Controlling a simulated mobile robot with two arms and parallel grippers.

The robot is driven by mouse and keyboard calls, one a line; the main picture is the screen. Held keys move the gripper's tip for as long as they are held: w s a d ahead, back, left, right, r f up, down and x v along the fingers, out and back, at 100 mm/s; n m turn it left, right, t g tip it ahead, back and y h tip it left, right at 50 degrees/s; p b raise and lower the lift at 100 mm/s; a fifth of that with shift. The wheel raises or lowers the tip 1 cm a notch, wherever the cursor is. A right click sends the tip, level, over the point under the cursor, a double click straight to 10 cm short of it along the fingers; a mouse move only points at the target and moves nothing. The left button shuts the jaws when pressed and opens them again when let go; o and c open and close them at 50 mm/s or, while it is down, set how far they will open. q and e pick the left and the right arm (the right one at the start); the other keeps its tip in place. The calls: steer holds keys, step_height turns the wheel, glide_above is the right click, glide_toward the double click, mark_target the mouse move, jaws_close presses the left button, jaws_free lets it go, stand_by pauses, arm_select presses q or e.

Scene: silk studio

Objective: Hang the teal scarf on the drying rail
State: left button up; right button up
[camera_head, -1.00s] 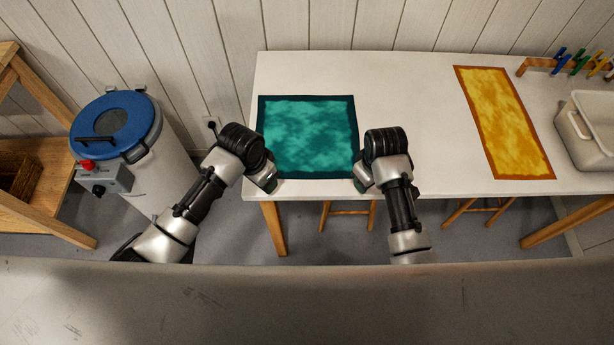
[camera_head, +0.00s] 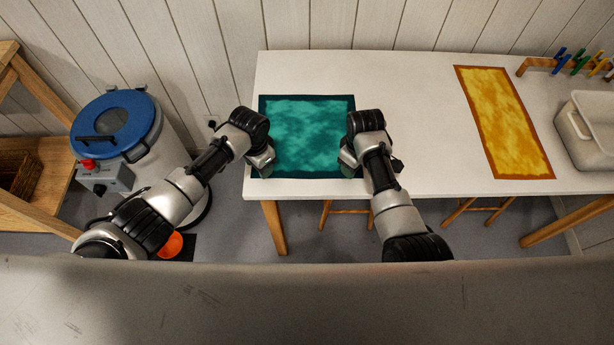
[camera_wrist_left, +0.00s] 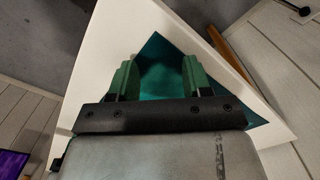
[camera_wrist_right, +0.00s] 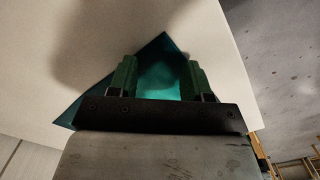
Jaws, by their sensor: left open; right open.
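The teal scarf (camera_head: 305,130) lies flat on the white table, with a darker border. My left gripper (camera_head: 262,166) is over its near left corner, and my right gripper (camera_head: 350,164) is over its near right corner. In the left wrist view the open fingers (camera_wrist_left: 160,76) stand apart with a scarf corner (camera_wrist_left: 158,52) between and beyond them. In the right wrist view the open fingers (camera_wrist_right: 160,74) likewise frame a scarf corner (camera_wrist_right: 160,52). I cannot tell whether the fingers touch the cloth. No drying rail is clearly seen.
A yellow scarf (camera_head: 503,122) lies on the white table (camera_head: 410,110) to the right. A grey tub (camera_head: 590,128) and a wooden rack with coloured clips (camera_head: 572,62) are at the far right. A blue-lidded steamer (camera_head: 116,122) stands left of the table.

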arm_select(q)
steer(key=shift+f, duration=0.35)
steer(key=shift+c, duration=0.2)
arm_select(e)
steer(key=shift+f, duration=0.3)
steer(key=shift+c, duration=0.2)
arm_select(q)
steer(key=shift+s, duration=0.1)
jaws_close()
arm_select(e)
steer(key=shift+s, duration=0.1)
jaws_close()
arm_select(q)
steer(key=shift+a, duration=0.1)
arm_select(e)
steer(key=shift+d, duration=0.1)
arm_select(q)
steer(key=shift+r, duration=0.1)
